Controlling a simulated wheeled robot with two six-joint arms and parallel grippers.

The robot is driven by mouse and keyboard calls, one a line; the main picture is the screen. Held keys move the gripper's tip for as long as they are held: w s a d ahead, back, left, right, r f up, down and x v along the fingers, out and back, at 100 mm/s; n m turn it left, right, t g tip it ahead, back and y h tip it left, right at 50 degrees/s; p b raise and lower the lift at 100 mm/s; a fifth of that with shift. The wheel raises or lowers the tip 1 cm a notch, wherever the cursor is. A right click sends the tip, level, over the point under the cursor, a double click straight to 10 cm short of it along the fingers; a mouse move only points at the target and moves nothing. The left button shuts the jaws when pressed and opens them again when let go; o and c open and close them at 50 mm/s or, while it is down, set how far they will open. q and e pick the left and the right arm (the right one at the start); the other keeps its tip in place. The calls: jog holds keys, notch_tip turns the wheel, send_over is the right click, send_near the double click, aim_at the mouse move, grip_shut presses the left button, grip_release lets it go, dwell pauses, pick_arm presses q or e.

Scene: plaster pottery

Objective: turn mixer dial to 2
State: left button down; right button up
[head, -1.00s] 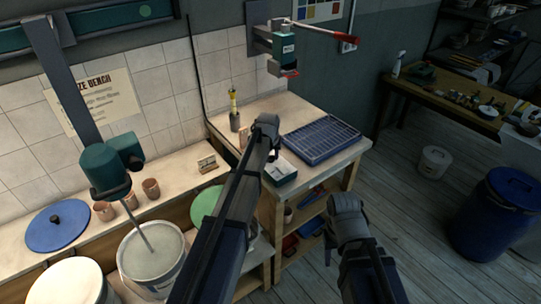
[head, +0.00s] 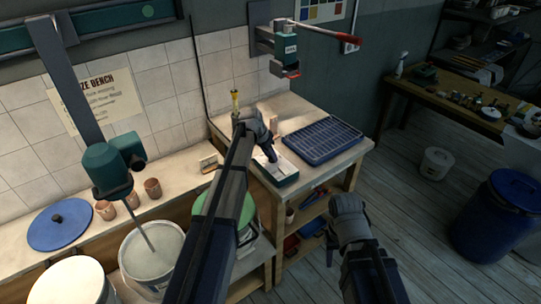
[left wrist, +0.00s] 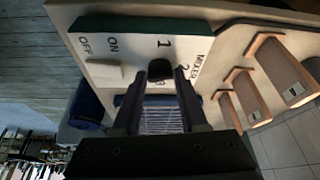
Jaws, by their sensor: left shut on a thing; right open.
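The mixer control box (head: 287,176), pale-faced with dark green sides, sits on the bench corner. In the left wrist view its face (left wrist: 128,48) carries OFF, ON, 1, 2 and MIXER labels. My left gripper (head: 272,158) reaches down onto the box. In the left wrist view, its fingers (left wrist: 163,85) are shut on the dark dial (left wrist: 160,69). The fingers cover part of the dial and a label, so its exact setting is unclear. My right gripper (head: 333,240) is open, low in front of the bench, its fingers hard to see.
A blue rack tray (head: 322,139) lies right of the box. A yellow-handled tool in a cup (head: 235,108) stands behind my left arm. The mixer (head: 110,168) hangs over a bucket (head: 150,258) at left. A pale switch (left wrist: 104,70) sits beside the dial.

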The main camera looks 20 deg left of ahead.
pick_arm(q)
jog(key=shift+a+m, duration=0.1)
jog(key=shift+m, duration=0.5)
jog(key=shift+c, duration=2.2)
grip_release()
jog(key=p+v, duration=0.7)
jog(key=shift+a+r, duration=0.2)
jog(key=shift+r, duration=0.15)
